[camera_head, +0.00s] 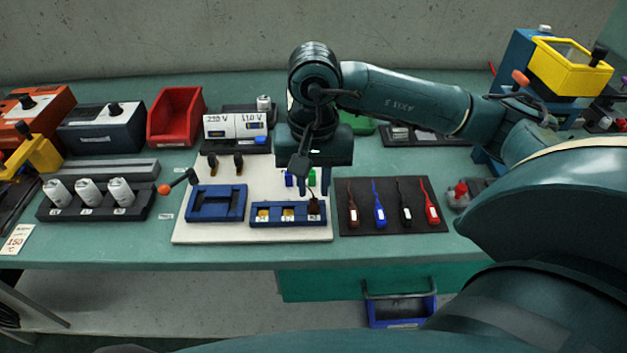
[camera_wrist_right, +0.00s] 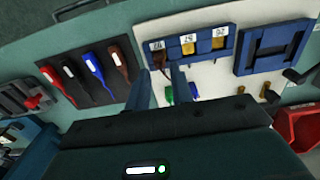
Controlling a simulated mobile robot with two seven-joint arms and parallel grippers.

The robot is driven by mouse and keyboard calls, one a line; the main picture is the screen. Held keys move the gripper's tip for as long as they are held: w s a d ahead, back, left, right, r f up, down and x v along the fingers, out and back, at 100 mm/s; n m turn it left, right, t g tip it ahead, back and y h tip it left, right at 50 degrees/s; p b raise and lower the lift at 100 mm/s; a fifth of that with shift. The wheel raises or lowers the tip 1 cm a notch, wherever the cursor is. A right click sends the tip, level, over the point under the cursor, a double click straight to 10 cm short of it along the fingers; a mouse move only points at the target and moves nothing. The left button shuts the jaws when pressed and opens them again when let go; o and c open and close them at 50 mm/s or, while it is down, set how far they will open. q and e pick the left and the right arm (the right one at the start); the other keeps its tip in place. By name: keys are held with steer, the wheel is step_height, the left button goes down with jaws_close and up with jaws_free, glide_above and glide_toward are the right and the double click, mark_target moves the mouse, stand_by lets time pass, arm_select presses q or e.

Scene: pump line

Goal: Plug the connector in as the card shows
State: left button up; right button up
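My right gripper (camera_head: 314,191) hangs fingers-down over the front right of the white board (camera_head: 205,226). Its fingers are apart, with a gap between them in the wrist view (camera_wrist_right: 161,72). A small dark brown piece (camera_head: 314,208) sits at the right end of the blue terminal block (camera_head: 270,221), just beyond the fingertips; it also shows in the wrist view (camera_wrist_right: 160,58). Contact with the fingers cannot be told. Brown (camera_head: 352,214), blue (camera_head: 379,212), black (camera_head: 405,213) and red (camera_head: 431,212) connectors lie on a black mat. A white card (camera_head: 222,127) shows two voltage labels. My left gripper is out of view.
Blue (camera_head: 288,180) and green (camera_head: 311,178) pieces stand behind the block. A blue frame (camera_head: 216,202) is left of it. A red bin (camera_head: 176,116) stands back left, a yellow box (camera_head: 571,66) back right. White cylinders (camera_head: 88,192) stand at left.

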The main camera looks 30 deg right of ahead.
steer(key=o, duration=0.6)
steer(key=shift+c, duration=0.2)
steer(key=shift+r+p, duration=0.55)
steer(key=shift+r, duration=0.95)
jaws_close()
stand_by(0.5)
